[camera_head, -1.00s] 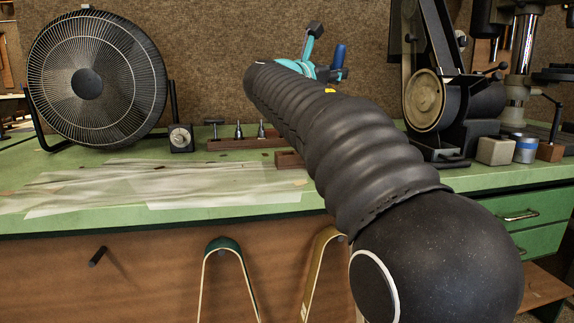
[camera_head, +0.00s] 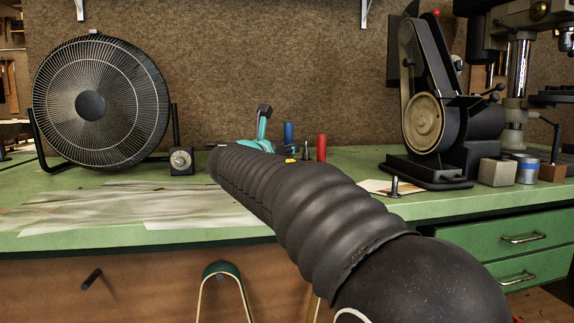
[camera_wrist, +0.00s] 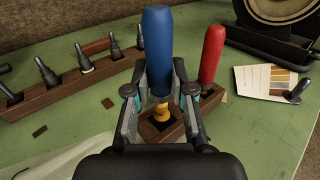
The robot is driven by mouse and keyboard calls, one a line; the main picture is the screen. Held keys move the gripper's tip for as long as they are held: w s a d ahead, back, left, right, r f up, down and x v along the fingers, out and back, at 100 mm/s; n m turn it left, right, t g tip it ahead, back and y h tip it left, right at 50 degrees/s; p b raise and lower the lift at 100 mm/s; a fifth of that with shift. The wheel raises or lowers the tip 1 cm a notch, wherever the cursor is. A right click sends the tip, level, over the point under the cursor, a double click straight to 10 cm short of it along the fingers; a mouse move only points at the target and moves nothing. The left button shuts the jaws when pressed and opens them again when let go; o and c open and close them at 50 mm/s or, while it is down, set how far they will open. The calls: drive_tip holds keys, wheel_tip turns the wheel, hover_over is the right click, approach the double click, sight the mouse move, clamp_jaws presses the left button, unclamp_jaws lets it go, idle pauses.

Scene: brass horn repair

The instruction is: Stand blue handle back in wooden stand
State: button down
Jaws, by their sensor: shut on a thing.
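The blue handle (camera_wrist: 157,50) is upright between the fingers of my gripper (camera_wrist: 160,90) in the wrist view, with a yellow-orange collar below it. My gripper is shut on it. The collar is over a dark hole in the small wooden stand (camera_wrist: 184,128); I cannot tell whether the tip is inside the hole. A red handle (camera_wrist: 211,54) stands upright at the right end of this stand. In the head view, the blue handle (camera_head: 289,132) shows behind my arm, left of the red handle (camera_head: 321,147). My arm hides the stand there.
A long wooden rack (camera_wrist: 60,93) with several dark tools lies to the left in the wrist view. A card (camera_wrist: 266,80) and a small dark peg (camera_wrist: 296,92) are to the right. A belt sander (camera_head: 428,120) stands right, a fan (camera_head: 90,105) left.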

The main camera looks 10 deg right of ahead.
drive_tip(key=shift+f, duration=1.55)
drive_tip(key=shift+f+b, duration=0.15)
drive_tip(key=shift+b, duration=0.25)
drive_tip(key=c, duration=1)
unclamp_jaws()
drive_tip(key=shift+s+a, duration=0.1)
drive_tip(key=shift+a, duration=0.05)
drive_tip(key=v, duration=1.1)
drive_tip(key=shift+s+a, duration=0.2)
drive_tip(key=shift+s, duration=0.1)
